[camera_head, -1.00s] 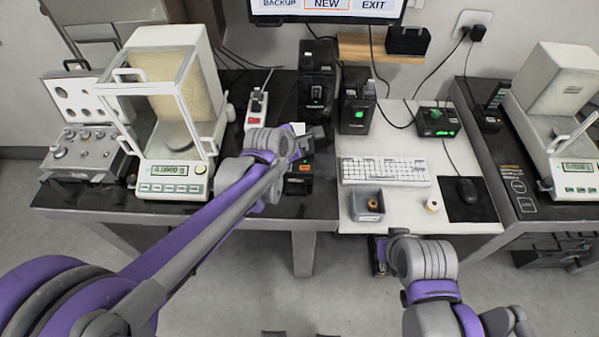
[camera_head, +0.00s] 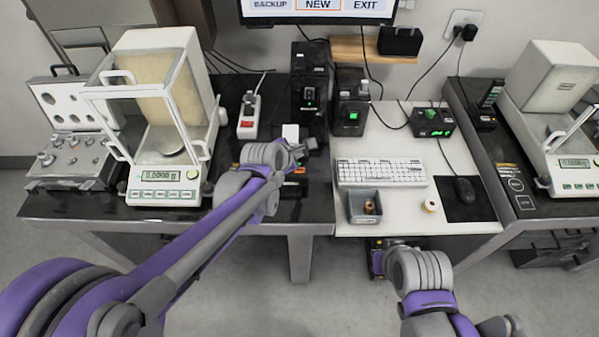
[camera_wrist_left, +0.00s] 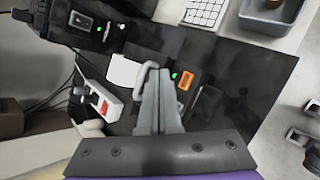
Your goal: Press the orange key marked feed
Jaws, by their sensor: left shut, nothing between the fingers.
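The orange key (camera_wrist_left: 184,80) shows in the left wrist view on a dark device, beside a small green light (camera_wrist_left: 174,75). In the head view a small orange patch (camera_head: 299,170) shows just below my left gripper (camera_head: 303,148). My left gripper's fingers (camera_wrist_left: 153,72) are closed together and empty. In the left wrist view their tips lie just left of the orange key, with a gap in the picture; height and contact cannot be told. The mark on the key is not legible. My right gripper (camera_head: 377,258) is low in front of the table; its jaws are unclear.
A balance (camera_head: 165,185) stands at left, another (camera_head: 572,165) at right. A power strip (camera_head: 249,118) and dark boxed devices (camera_head: 309,90) stand behind the left gripper.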

